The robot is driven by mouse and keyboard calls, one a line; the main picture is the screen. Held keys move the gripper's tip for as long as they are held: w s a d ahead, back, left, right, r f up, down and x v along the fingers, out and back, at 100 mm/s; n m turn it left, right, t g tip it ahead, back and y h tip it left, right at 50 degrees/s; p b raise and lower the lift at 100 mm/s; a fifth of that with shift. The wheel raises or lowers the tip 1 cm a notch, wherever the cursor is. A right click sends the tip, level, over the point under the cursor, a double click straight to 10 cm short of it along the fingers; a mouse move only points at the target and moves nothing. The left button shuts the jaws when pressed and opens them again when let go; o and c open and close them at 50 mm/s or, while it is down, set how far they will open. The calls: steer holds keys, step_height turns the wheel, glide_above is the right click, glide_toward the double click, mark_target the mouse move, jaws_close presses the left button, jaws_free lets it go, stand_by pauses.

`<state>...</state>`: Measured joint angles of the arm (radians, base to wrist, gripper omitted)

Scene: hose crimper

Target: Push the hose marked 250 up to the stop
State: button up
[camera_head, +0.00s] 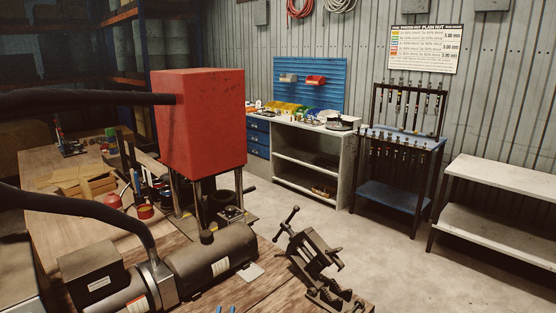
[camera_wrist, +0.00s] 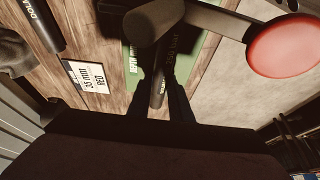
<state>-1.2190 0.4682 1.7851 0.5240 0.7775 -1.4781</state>
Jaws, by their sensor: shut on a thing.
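In the wrist view, my gripper (camera_wrist: 160,82) is shut on a dark hose (camera_wrist: 157,96), seen as a short dark cylinder between the two dark fingers. A grey rounded metal part (camera_wrist: 152,20) with an arm running right lies just past the fingertips. I cannot tell whether the hose touches it. The stop cannot be made out. My gripper and the held hose cannot be picked out in the head view.
A red disc (camera_wrist: 285,45) is at the right of the wrist view. Another black hose (camera_wrist: 42,24) and a "35 mm RED" card (camera_wrist: 86,77) lie on the wooden bench. The head view shows a red box-shaped machine (camera_head: 200,120), a motor unit (camera_head: 210,255) and a vise (camera_head: 308,250).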

steer(key=shift+w+d+b, duration=0.4)
steer(key=shift+w+d, duration=0.25)
stand_by(0.3)
steer(key=o, duration=1.8)
steer(key=shift+r, duration=0.15)
steer(key=shift+r+p, duration=2.65)
steer(key=shift+r, duration=1.75)
